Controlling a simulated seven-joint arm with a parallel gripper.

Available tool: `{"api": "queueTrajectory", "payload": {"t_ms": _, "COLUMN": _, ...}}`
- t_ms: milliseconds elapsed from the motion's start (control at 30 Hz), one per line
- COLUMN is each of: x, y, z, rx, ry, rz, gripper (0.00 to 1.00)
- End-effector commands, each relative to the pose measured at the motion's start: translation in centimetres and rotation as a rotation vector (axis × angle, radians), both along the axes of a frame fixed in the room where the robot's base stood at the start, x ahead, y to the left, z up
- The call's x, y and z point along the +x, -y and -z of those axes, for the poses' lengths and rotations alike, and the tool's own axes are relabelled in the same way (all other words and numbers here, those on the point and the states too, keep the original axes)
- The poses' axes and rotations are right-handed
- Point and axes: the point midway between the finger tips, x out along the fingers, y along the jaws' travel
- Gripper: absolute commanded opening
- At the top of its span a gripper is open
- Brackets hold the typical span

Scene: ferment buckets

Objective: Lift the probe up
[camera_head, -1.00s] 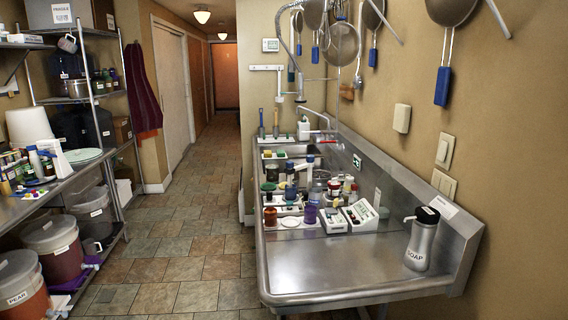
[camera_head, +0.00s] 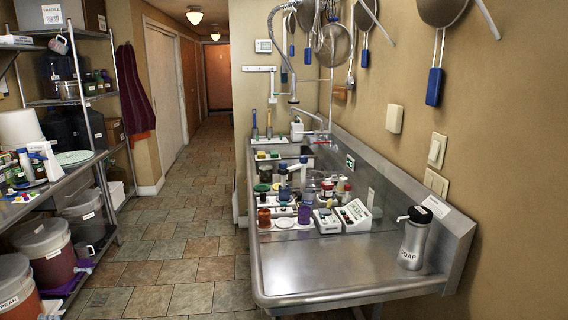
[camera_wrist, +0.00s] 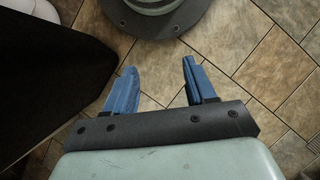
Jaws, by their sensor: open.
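I cannot make out a probe for certain. Two small white meter-like devices stand on the steel counter (camera_head: 300,273) in the head view: one at the left (camera_head: 327,221) and one at the right (camera_head: 353,216). Several small bottles and jars stand close behind and beside them, so a probe there is too small or hidden to tell. My gripper (camera_wrist: 160,72) shows only in the wrist view. Its two blue fingers are apart with nothing between them, above the tiled floor, away from any counter object.
A soap bottle (camera_head: 415,238) stands at the counter's right, by its raised back edge. A steel shelf with lidded buckets (camera_head: 44,252) lines the left side. Strainers (camera_head: 436,40) hang on the right wall. The tiled floor (camera_head: 185,245) between is clear, as is the counter's front.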

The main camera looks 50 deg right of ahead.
Motion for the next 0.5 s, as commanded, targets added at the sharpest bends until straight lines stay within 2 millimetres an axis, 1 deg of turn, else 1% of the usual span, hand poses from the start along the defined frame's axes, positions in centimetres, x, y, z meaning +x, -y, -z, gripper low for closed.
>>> {"api": "queueTrajectory", "payload": {"t_ms": 33, "x": 1.7, "y": 0.0, "z": -0.8, "rx": 0.000, "ry": 0.029, "rz": 0.000, "gripper": 0.55}}
{"api": "queueTrajectory", "payload": {"t_ms": 267, "x": 8.1, "y": 0.2, "z": -4.3, "rx": 0.002, "ry": 0.145, "rz": 0.001, "gripper": 0.55}}
{"api": "queueTrajectory", "payload": {"t_ms": 500, "x": 14.9, "y": 0.9, "z": -8.6, "rx": 0.009, "ry": 0.259, "rz": 0.010, "gripper": 0.55}}
